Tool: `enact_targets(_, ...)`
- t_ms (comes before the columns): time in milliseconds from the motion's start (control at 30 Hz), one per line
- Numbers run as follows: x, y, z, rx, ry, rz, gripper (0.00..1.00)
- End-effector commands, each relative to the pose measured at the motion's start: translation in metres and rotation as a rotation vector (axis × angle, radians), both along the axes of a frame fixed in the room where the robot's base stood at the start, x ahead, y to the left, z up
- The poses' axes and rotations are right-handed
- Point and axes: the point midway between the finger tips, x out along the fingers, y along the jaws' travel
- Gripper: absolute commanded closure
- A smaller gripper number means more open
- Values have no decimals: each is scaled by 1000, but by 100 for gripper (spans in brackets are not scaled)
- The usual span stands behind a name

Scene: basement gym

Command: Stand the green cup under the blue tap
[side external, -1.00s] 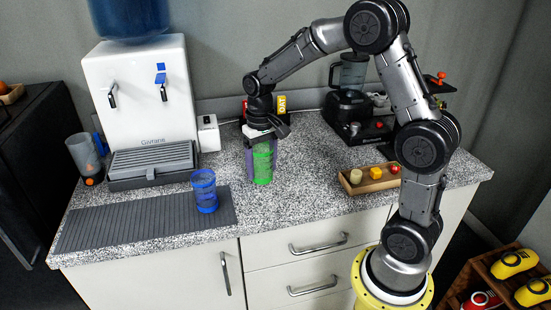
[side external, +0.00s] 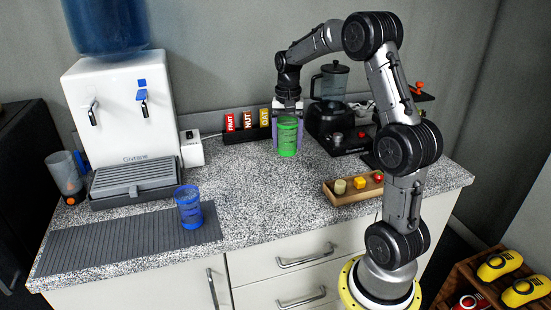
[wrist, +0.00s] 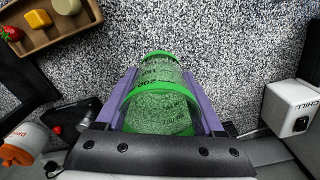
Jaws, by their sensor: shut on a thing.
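The green cup (side external: 288,138), clear with green bands and dark markings, is upright in my gripper (side external: 288,132) at the back middle of the counter. The purple fingers are shut on its two sides; in the wrist view the cup (wrist: 161,95) sits between the fingers (wrist: 165,105). Whether its base touches the counter I cannot tell. The blue tap (side external: 142,95) is the right-hand tap on the white water dispenser (side external: 118,120), well left of my gripper. Below it is the grey ribbed drip tray (side external: 134,178), with nothing standing on it.
A blue cup (side external: 188,208) stands on the grey mat (side external: 110,242) before the dispenser. A white box (side external: 192,148) and several bars in a holder (side external: 247,136) lie between gripper and dispenser. A blender (side external: 333,95) stands close right; a wooden tray (side external: 340,198) is front right.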

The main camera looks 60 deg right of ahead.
Motion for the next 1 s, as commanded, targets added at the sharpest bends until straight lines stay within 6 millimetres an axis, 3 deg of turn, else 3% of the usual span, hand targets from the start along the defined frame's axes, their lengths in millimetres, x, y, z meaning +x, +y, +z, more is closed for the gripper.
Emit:
enact_targets(67, 15, -11, -9, 1, 1, 1, 83)
enact_targets(300, 39, -29, -47, 1, 1, 1, 83)
enact_targets(567, 49, -36, -61, -1, -1, 1, 83)
enact_targets(833, 52, -38, -94, 1, 0, 1, 83)
enact_targets(1000, 52, -38, -97, -1, -2, 1, 83)
